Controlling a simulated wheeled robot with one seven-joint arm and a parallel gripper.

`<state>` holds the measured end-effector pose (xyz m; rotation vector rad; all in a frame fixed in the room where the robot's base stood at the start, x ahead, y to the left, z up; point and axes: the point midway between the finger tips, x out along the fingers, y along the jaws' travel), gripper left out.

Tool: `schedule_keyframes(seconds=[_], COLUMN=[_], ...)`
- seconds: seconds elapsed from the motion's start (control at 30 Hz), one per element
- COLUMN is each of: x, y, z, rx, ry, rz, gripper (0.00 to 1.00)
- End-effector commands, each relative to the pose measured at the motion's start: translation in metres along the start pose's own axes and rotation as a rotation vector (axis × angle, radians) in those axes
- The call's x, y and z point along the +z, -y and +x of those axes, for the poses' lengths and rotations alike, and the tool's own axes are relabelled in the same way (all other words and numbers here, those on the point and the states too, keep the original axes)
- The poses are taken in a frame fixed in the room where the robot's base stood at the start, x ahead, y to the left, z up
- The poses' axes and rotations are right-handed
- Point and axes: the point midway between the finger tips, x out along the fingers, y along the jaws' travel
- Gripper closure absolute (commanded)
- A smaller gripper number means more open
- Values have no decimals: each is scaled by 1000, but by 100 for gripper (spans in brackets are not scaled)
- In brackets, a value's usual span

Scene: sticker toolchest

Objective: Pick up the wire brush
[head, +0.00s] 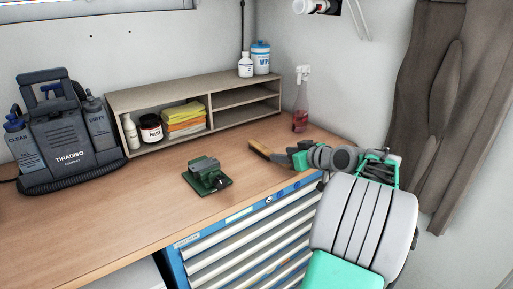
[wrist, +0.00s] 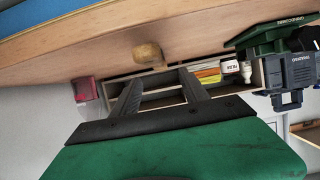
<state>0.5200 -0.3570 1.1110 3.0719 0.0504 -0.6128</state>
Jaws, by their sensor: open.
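The wire brush (head: 259,150) shows as a brown wooden piece on the workbench near its front right edge, just left of my gripper; its bristles cannot be made out. In the wrist view, which is upside down, the brush (wrist: 148,53) appears as a short tan block just beyond the fingertips, roughly between them. My gripper (head: 277,156) is low over the bench and points left toward the brush. In the wrist view my gripper (wrist: 158,76) has its two dark fingers apart with nothing held between them. Whether a finger touches the brush cannot be told.
A green vise (head: 207,176) stands left of the brush. A red spray bottle (head: 300,114) and a wooden shelf (head: 230,118) with cloths and jars stand behind. A Tiradiso cleaner (head: 68,140) is far left. The blue toolchest (head: 240,240) is under the front edge.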

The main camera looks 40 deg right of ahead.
Motion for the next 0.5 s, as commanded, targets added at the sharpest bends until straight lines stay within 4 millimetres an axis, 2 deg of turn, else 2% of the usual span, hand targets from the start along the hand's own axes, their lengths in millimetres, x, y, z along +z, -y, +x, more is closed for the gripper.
schedule_keyframes(seconds=[0.07, 0.27, 0.5], x=[0, -1, -2], y=[-2, -2, 0], z=[2, 28, 69], rx=[3, 4, 4], ry=[0, 1, 2], rz=[1, 4, 3], gripper=[47, 47, 47])
